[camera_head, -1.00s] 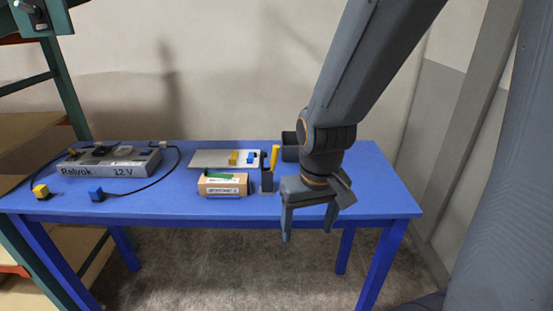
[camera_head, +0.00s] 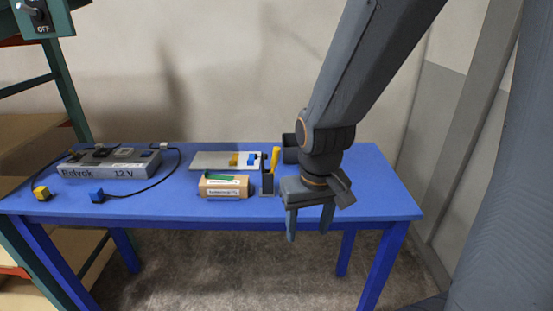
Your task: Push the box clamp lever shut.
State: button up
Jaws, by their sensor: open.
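The small cardboard box (camera_head: 225,187) with a white label and a green part on top stands near the front edge of the blue table. Right beside it is a dark clamp (camera_head: 267,182). Its yellow lever (camera_head: 275,160) stands nearly upright, leaning a little to the right. My gripper (camera_head: 308,222) is to the right of the clamp, fingers pointing down in front of the table's front edge. It is open and empty, apart from the lever.
A white board (camera_head: 210,160) with a yellow and a blue block lies behind the box. A grey 12 V unit (camera_head: 110,163) stands at the left, with cables to a yellow plug (camera_head: 41,193) and a blue plug (camera_head: 97,196). The table's right end (camera_head: 375,190) is clear.

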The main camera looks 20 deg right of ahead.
jog(key=w+a+r+h+b, duration=0.1)
jog(key=w+a+r, duration=0.1)
jog(key=w, duration=0.2)
jog(key=w+a+r+b, duration=0.1)
jog(key=w+a+r, duration=0.1)
jog(key=w, duration=0.2)
jog(key=w+a+r+h+b, duration=0.1)
jog(key=w+a+r, duration=0.1)
jog(key=w, duration=0.2)
jog(key=shift+w+a+r+n+t+h, duration=0.2)
jog(key=shift+a+r+n+t+h, duration=0.1)
jog(key=shift+r+n+t, duration=0.1)
grip_shut()
jog(key=w+a+r+m+t+h+b, duration=0.1)
jog(key=w+a+r+t+h+b, duration=0.15)
jog(key=w+a+r, duration=0.5)
jog(key=p, duration=0.5)
send_over(275, 161)
jog(key=a, duration=0.3)
notch_tip(275, 161, down, 6)
jog(key=shift+s+f, duration=0.2)
jog(key=shift+d, duration=0.1)
